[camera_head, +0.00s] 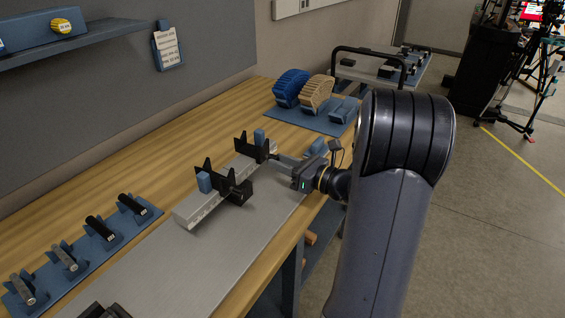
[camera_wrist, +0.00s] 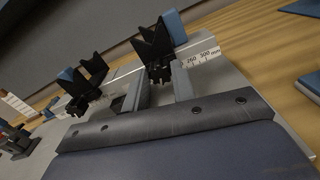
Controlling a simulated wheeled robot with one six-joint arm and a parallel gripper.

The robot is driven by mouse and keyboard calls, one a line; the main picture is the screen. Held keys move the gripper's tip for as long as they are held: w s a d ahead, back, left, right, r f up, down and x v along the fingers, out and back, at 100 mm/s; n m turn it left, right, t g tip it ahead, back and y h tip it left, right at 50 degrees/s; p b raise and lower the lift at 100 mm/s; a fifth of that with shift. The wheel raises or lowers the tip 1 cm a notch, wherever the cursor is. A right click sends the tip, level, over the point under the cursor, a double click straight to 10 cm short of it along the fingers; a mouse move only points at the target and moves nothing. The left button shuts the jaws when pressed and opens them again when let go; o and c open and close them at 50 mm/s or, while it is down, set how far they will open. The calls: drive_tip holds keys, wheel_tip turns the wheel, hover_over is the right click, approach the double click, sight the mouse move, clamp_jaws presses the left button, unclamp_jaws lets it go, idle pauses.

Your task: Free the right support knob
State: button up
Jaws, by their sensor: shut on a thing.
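The right support (camera_head: 243,147) is a black V-shaped holder with a blue part on top, standing on a pale rail (camera_head: 190,212). It also shows in the wrist view (camera_wrist: 152,42). My gripper (camera_head: 276,157) reaches in from the right at the front of this support. In the wrist view, its two grey fingers (camera_wrist: 160,82) lie either side of the dark knob (camera_wrist: 158,73) low on the support's front and are shut on it. The knob is mostly hidden in the head view. The left support (camera_head: 222,178) stands apart, with its own black front knob.
A blue rack (camera_head: 128,236) with several short cylinders is at the left. A blue mat (camera_head: 300,118) with blue and tan lattice pieces lies at the back. A grey plate (camera_head: 150,275) covers the bench front and is largely clear. The rail carries a millimetre scale (camera_wrist: 205,56).

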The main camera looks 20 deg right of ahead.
drive_tip(key=c, duration=0.3)
